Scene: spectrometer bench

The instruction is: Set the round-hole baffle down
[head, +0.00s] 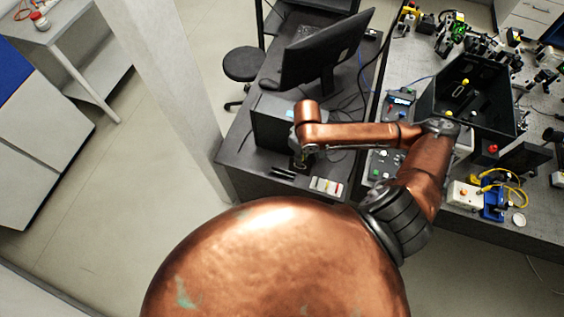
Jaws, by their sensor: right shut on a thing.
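My right gripper (301,158) hangs at the end of my copper arm, above the dark desk (237,165) in front of the black box. It is shut on a small dark thing, taken to be the round-hole baffle (302,166). Only a little of the baffle shows under the wrist, and its hole cannot be made out. Whether it touches the desk cannot be told. My left gripper is not in view.
Black strips (283,173) and a white rack with coloured pieces (327,187) lie close by at the desk's front edge. A black box (268,125) and monitor (326,50) stand behind. The optical bench (480,225) at right is crowded.

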